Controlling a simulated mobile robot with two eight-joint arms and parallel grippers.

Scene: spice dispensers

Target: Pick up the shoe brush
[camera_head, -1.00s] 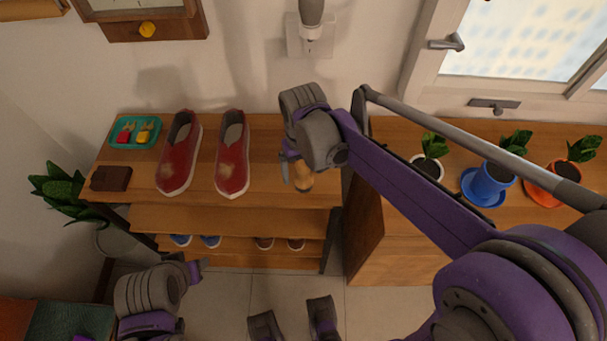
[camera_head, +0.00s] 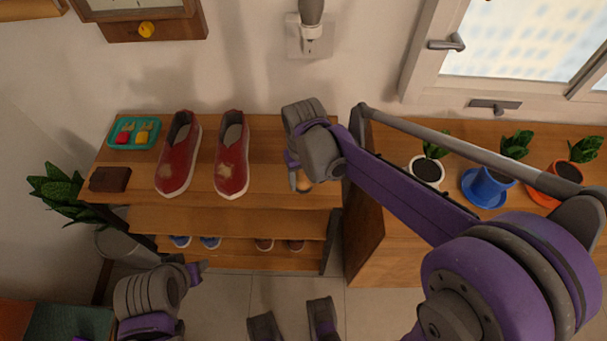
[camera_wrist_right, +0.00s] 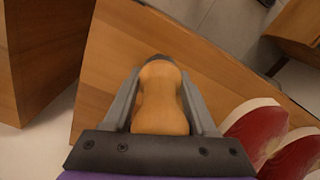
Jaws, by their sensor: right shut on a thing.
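The shoe brush shows its tan wooden handle (camera_wrist_right: 160,98) between the two fingers of my right gripper (camera_wrist_right: 163,88) in the right wrist view. The gripper is shut on the handle, and a dark part shows at the brush's far end. In the head view the brush (camera_head: 304,184) is mostly hidden under my right wrist, above the right part of the shoe rack's top board. Whether it touches the board is hard to tell. My left arm's end (camera_head: 150,300) is at the lower left of the head view, and its fingers are not clearly visible.
Two red shoes (camera_head: 179,155) with pale scuffs stand left of the brush on the rack (camera_head: 265,135). A dark brown block (camera_head: 110,179) and a teal tray (camera_head: 134,133) lie farther left. Potted plants (camera_head: 487,185) stand on the right cabinet. Smaller shoes (camera_head: 195,241) sit below.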

